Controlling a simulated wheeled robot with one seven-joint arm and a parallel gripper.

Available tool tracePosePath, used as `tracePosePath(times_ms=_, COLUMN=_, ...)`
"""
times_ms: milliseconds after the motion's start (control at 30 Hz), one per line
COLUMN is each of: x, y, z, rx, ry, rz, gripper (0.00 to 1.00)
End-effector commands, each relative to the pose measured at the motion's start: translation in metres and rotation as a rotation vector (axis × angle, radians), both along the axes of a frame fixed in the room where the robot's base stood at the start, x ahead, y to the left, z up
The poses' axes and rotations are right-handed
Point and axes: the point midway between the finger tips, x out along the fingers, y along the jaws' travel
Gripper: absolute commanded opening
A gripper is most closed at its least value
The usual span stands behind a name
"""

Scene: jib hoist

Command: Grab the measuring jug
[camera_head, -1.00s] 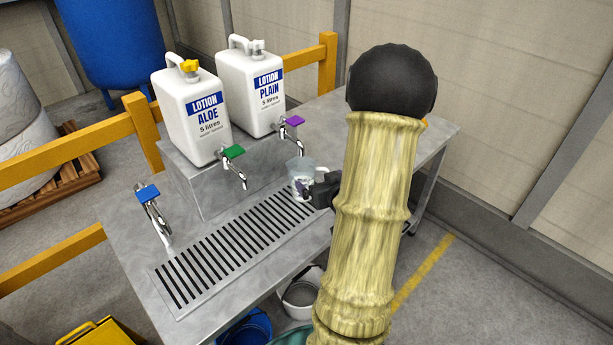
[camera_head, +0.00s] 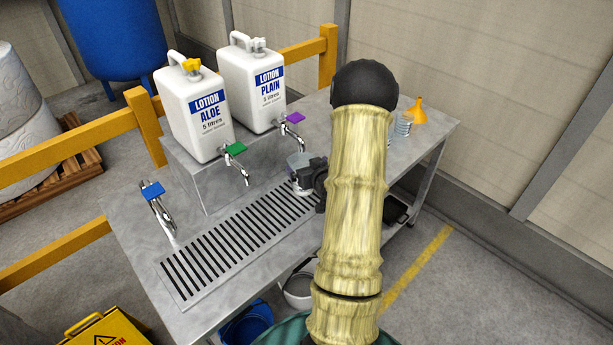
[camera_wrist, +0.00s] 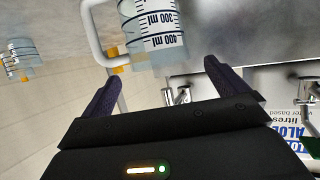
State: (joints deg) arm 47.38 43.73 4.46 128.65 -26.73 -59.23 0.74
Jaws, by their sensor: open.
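The measuring jug (camera_head: 297,161) is clear with dark markings and stands near the back right end of the drip grate, below the purple-handled tap. My gripper and arm partly hide it in the head view. In the wrist view the jug (camera_wrist: 155,28) shows its ml scale and a white handle at its left, cut by the top edge. My gripper (camera_wrist: 161,70) is open, its two dark fingers spread, with the jug just beyond the fingertips and roughly between them. In the head view my gripper (camera_head: 300,184) is close beside the jug; I cannot tell if they touch.
Two white lotion jugs, Aloe (camera_head: 195,115) and Plain (camera_head: 252,88), stand on a metal step behind the grate (camera_head: 235,245). A blue-handled tap (camera_head: 155,205) is at the left. A yellow funnel (camera_head: 418,108) and a marked cup (camera_head: 403,126) are at the right end.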

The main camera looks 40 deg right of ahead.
Motion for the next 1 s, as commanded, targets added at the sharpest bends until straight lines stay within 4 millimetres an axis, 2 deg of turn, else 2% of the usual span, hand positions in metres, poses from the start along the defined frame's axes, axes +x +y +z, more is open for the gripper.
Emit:
tracePosePath(times_ms=167, x=0.005, y=-0.002, z=-0.001, rx=0.0, ry=0.0, rz=0.001, gripper=0.98)
tracePosePath(times_ms=533, x=0.043, y=-0.015, z=-0.018, rx=0.0, ry=0.0, rz=0.001, gripper=0.98)
tracePosePath(times_ms=1000, x=0.045, y=-0.015, z=-0.02, rx=0.0, ry=0.0, rz=0.001, gripper=0.98)
